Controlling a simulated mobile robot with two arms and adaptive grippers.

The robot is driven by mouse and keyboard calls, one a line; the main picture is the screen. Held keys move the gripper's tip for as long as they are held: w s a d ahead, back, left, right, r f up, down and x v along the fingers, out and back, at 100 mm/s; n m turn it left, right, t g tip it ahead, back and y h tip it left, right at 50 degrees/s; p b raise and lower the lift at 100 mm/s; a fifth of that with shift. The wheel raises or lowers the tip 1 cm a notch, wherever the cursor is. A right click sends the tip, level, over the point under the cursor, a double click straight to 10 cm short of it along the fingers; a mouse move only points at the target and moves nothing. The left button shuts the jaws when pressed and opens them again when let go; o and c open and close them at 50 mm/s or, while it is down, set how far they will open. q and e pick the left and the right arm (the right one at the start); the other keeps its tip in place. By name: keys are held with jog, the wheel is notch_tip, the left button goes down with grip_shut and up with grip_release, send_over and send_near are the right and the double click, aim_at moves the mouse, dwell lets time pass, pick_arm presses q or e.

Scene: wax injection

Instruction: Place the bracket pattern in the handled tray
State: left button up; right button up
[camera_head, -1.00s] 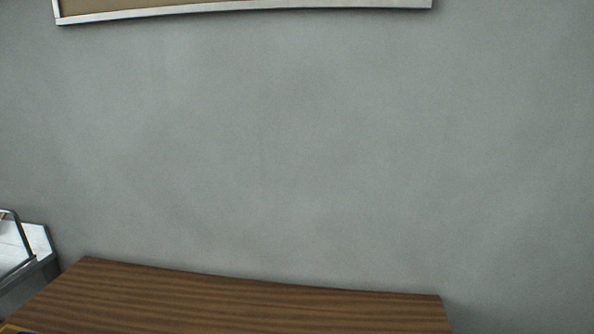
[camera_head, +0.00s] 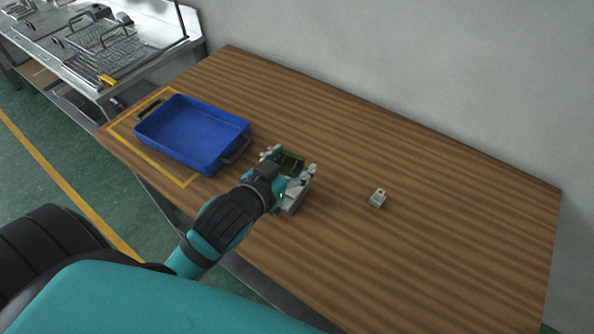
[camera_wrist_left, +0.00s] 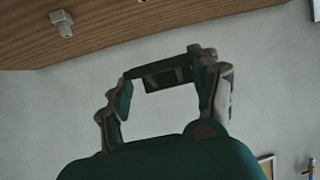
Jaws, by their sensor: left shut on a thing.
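My left gripper (camera_head: 290,163) reaches over the table just right of the blue tray. It is shut on a dark green piece, which I take to be the bracket pattern (camera_head: 292,158). In the left wrist view the bracket pattern (camera_wrist_left: 166,77) spans between the two fingers, clear of the table. The handled tray (camera_head: 195,130) is blue with black handles at its two ends and looks empty. It stands at the table's left end. My right gripper is not in view.
A small pale block (camera_head: 378,198) stands on the wooden table (camera_head: 450,230), right of my gripper; the table's right part is otherwise clear. A yellow outline (camera_head: 153,162) surrounds the tray. A metal bench with wire racks (camera_head: 115,60) stands beyond, at upper left.

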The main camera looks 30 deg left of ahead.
pick_arm(q)
jog(key=s+a+f, duration=0.4)
jog(key=s+f, duration=0.1)
jog(key=s, duration=0.1)
jog(key=shift+s+a, duration=0.25)
jog(key=shift+a, duration=0.05)
jog(key=shift+m+h, duration=0.3)
jog(key=s+a, duration=0.1)
jog(key=s+a+f, duration=0.1)
jog(key=s, duration=0.1)
jog(key=shift+s, duration=0.15)
jog(key=c, duration=0.4)
jog(key=shift+s+a, duration=0.3)
jog(key=shift+s, duration=0.1)
jog(key=shift+c, duration=0.9)
